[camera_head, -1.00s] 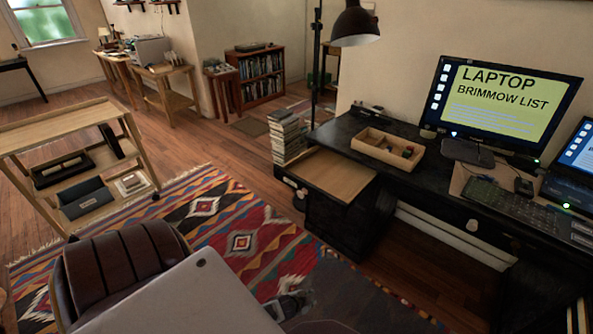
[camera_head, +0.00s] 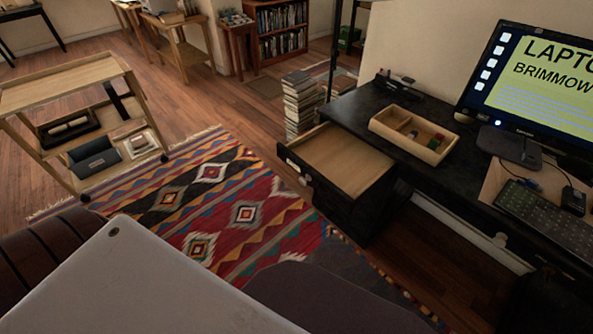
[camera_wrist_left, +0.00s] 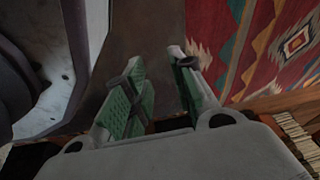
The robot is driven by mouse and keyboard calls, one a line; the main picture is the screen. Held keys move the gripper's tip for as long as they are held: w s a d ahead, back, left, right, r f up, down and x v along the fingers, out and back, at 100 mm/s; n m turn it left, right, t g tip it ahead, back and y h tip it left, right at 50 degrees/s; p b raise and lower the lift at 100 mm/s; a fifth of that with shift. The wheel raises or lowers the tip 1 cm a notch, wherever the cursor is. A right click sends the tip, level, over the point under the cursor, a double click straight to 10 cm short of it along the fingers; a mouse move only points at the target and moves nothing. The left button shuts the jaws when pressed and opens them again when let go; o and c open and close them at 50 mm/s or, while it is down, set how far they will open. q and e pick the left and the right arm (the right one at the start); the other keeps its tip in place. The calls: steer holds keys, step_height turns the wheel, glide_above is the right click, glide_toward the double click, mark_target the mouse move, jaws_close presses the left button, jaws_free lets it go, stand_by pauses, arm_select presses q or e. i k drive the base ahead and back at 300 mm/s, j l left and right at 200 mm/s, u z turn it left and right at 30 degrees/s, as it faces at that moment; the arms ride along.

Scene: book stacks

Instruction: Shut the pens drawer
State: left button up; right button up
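An open drawer (camera_head: 341,160) sticks out from the left end of the black desk. Its wooden inside looks empty where I can see it. Its dark front has a white label and a pale knob (camera_head: 304,181); I cannot read the label. My left gripper (camera_wrist_left: 156,60) shows in the left wrist view with its two green-padded fingers apart and nothing between them. It is over the floor near the patterned rug (camera_wrist_left: 262,45), and the drawer does not show in that view. Neither gripper shows in the head view.
A tall stack of books (camera_head: 301,104) stands just behind the drawer. A wooden tray (camera_head: 413,133) with small items sits on the desk (camera_head: 362,103), with a monitor (camera_head: 540,82) to its right. A wooden cart (camera_head: 68,92) stands at left. The rug (camera_head: 225,200) lies before the drawer.

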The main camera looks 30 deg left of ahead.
mark_target(340, 166)
steer(key=i+u, duration=0.45)
steer(key=i+l+u, duration=0.2)
steer(key=u, duration=0.25)
steer(key=i+l+u, duration=0.3)
steer(key=u, duration=0.15)
